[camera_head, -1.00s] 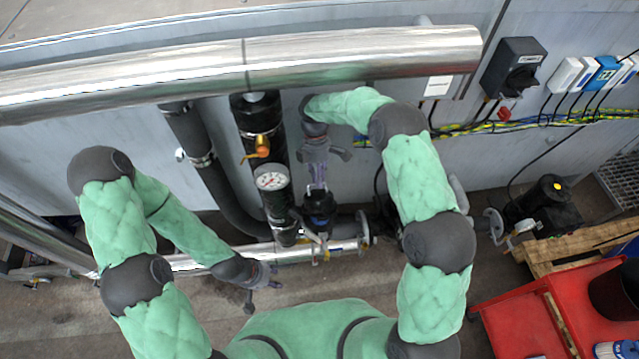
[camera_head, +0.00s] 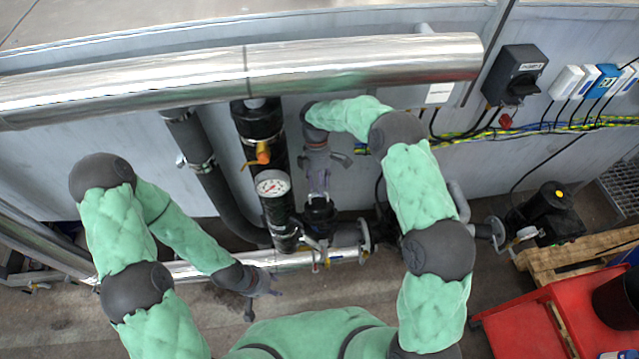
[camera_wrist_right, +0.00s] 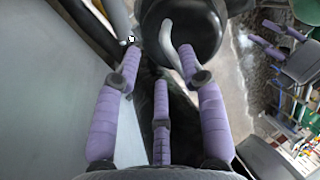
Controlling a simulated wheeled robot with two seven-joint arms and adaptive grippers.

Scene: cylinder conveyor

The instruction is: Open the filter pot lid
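The filter pot (camera_head: 320,214) is a dark upright pot on the pipework, below the middle of the head view. My right gripper (camera_head: 319,192) points down at its top and partly hides it. In the right wrist view a round black lid (camera_wrist_right: 205,25) shows at the top, with a curved grey handle (camera_wrist_right: 168,45) on it. The purple fingers of my right gripper (camera_wrist_right: 160,62) are spread apart, with the handle between their tips. I cannot tell whether they touch it. My left gripper (camera_head: 268,284) hangs low at the left, away from the pot; its fingers are small and unclear.
A pressure gauge (camera_head: 272,184) on a black pipe stands just left of the pot. A large shiny pipe (camera_head: 380,62) crosses above. A red cart (camera_head: 530,325) and a wooden pallet (camera_head: 560,257) are at the lower right. The wall between the pot and gauge is narrow.

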